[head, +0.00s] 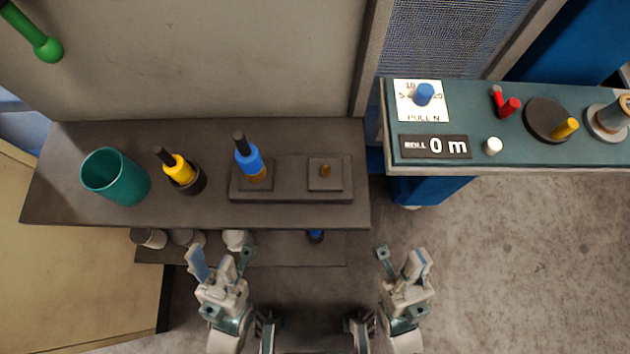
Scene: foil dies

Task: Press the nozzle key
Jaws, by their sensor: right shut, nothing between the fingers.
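A teal control panel (540,98) stands at the upper right. It carries a small round white button (492,147) beside a black display (434,147) reading "ROLL 0 m". No key is labelled nozzle, so I cannot tell whether this button is it. My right gripper (416,258) is shut and empty, below and left of the panel, apart from it. My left gripper (211,260) has its fingers spread and empty, in front of the brown bench, touching nothing that I can make out.
The brown bench (300,215) holds a green cup (115,177), a yellow-handled tool (178,167) and a blue-handled tool (246,158). Floor right of my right gripper is clear.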

